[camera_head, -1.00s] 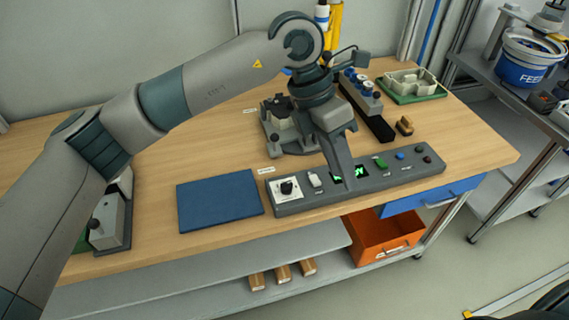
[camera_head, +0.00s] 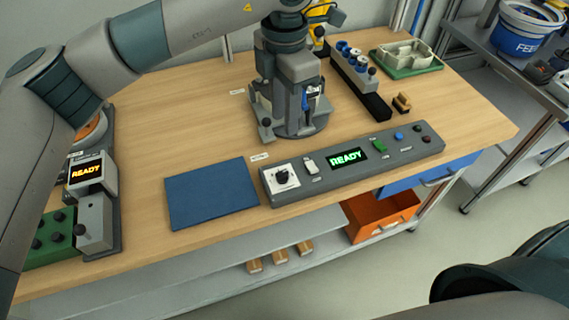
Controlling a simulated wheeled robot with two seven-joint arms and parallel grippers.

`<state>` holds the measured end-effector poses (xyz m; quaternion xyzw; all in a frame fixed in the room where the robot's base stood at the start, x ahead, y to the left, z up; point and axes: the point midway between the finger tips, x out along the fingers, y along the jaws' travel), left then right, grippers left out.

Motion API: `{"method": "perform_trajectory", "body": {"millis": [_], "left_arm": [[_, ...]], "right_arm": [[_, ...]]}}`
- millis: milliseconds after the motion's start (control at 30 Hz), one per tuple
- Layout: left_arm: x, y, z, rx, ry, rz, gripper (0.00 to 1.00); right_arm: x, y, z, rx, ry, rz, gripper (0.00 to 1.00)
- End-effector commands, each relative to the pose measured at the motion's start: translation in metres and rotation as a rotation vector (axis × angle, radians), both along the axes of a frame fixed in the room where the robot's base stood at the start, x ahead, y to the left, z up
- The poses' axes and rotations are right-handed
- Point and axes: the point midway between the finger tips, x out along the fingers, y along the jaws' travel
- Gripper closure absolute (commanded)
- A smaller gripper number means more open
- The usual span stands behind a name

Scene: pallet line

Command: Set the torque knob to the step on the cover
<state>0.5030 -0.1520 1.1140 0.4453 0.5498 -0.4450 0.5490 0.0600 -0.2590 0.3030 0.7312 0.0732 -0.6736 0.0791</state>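A black knob (camera_head: 282,175) sits on a white square dial plate at the left end of the grey control panel (camera_head: 325,183). Its marks are too small to read. I take it for the torque knob. A flat dark blue cover-like board (camera_head: 212,192) lies left of the panel; no step mark is legible on it. My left gripper (camera_head: 298,112) points down behind the panel, above and behind the knob and apart from it. It overlaps a grey fixture, and its fingertips are not clear enough to tell open from shut. My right gripper is not in view.
The panel has a green READY display (camera_head: 346,157), a small white switch (camera_head: 309,164) and several buttons. A second station with an orange READY display (camera_head: 86,171) stands left. An orange bin (camera_head: 382,217) is below the table edge. Bare wood lies behind the blue board.

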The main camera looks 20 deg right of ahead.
Motion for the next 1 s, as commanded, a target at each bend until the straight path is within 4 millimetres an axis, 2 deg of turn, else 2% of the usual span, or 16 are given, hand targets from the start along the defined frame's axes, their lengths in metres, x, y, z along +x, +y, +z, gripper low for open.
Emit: {"method": "perform_trajectory", "body": {"millis": [200,800,1000], "left_arm": [[-0.001,0.000,-0.021,0.000,0.003,-0.001,0.70],[-0.001,0.000,-0.126,0.000,0.004,0.001,0.70],[-0.001,0.000,-0.153,0.001,0.002,0.001,0.70]], "right_arm": [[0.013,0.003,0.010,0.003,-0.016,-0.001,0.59],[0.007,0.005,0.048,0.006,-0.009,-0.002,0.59],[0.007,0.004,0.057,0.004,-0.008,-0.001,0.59]]}}
